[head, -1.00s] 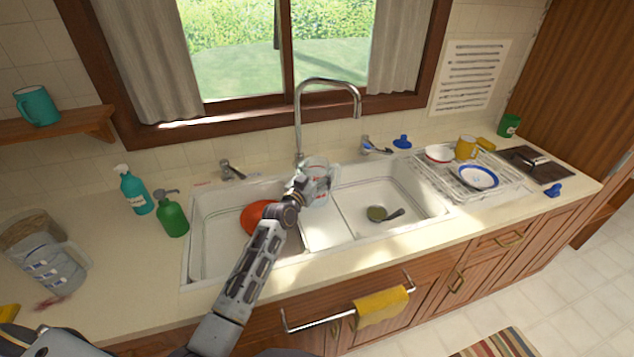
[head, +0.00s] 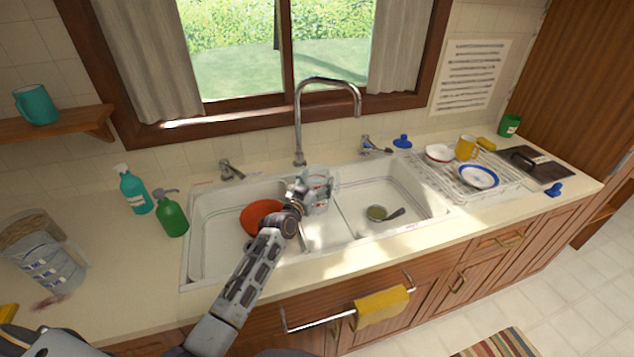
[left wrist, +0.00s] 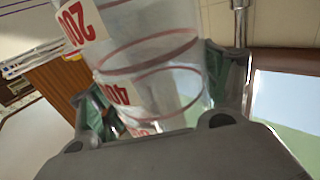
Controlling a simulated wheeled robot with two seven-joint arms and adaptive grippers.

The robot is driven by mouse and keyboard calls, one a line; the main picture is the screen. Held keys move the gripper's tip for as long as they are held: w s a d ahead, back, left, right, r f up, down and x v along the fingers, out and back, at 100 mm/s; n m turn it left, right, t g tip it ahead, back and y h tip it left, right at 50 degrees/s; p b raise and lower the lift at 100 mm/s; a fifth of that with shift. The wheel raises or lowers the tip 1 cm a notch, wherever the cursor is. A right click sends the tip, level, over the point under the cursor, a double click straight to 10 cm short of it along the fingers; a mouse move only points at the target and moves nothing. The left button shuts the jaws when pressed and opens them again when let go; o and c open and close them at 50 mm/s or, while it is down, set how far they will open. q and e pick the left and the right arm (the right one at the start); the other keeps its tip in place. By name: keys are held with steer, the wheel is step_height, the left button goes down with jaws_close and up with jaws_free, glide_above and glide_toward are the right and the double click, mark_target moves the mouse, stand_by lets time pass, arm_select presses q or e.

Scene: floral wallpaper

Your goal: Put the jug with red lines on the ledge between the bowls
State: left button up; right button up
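The clear jug with red lines (head: 320,187) is at the middle of the double sink. My left gripper (head: 306,191) is shut on it. In the left wrist view, the jug (left wrist: 150,62) with its red rings and red number labels sits between the two fingers (left wrist: 165,100). The pale ledge (head: 325,228) between the sink bowls lies right below the jug. I cannot tell whether the jug's base touches it. My right gripper is out of view.
The tall faucet (head: 299,130) rises behind the jug. A jug with blue marks (head: 50,268) stands at far left; a dish rack (head: 455,180) is at right.

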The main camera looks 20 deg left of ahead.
arm_select(q)
steer(key=shift+o, duration=1.4)
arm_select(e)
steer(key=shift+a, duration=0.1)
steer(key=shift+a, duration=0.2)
arm_select(q)
steer(key=shift+r, duration=0.2)
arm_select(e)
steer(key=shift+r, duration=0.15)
arm_select(q)
steer(key=shift+s+f, duration=0.1)
steer(key=shift+s, duration=0.1)
steer(key=s+a, duration=0.2)
steer(key=s, duration=0.9)
steer(key=shift+s, duration=0.2)
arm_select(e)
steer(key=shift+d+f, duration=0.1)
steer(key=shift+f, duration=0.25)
arm_select(q)
steer(key=shift+a, duration=0.1)
